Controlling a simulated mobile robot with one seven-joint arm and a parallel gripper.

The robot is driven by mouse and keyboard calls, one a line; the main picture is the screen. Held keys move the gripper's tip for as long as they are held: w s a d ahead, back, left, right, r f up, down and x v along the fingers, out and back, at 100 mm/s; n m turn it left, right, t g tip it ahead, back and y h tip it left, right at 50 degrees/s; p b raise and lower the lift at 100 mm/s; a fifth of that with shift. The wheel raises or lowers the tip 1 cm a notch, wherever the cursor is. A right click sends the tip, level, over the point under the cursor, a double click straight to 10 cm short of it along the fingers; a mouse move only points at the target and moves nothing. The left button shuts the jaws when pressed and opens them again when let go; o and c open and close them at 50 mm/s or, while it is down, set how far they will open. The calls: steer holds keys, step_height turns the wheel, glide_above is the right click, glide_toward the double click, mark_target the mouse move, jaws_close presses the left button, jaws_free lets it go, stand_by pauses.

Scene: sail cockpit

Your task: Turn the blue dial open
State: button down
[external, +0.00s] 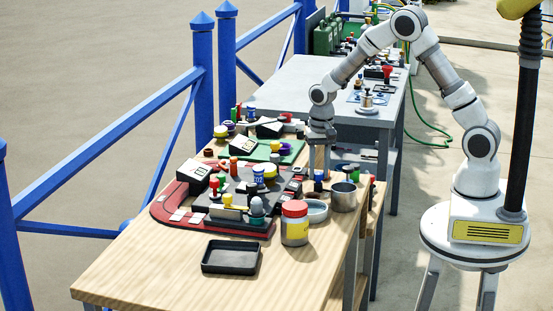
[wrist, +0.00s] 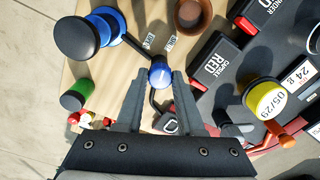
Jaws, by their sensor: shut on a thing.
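The blue dial (wrist: 160,74) is a small blue knob with thin black arms, set on the wooden bench top. It shows between the two fingertips of my gripper (wrist: 158,86) in the wrist view. The jaws are shut on it from both sides. The dial's lower part is hidden in the wrist view.
A metal cup (external: 343,197), a grey dish (external: 315,211) and a red-lidded jar (external: 295,224) stand nearby. A black tray (external: 231,257) lies in front.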

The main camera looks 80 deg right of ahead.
steer(key=n, duration=0.5)
steer(key=shift+n, duration=0.3)
steer(key=n, duration=0.5)
steer(key=shift+w+n, duration=0.1)
steer(key=shift+n, duration=0.3)
steer(key=c, duration=0.5)
jaws_free()
steer(key=shift+r, duration=0.1)
steer(key=r, duration=0.5)
steer(key=r+p, duration=0.1)
steer(key=r, duration=1.1)
steer(key=shift+d+r, duration=0.15)
steer(key=shift+d, duration=0.1)
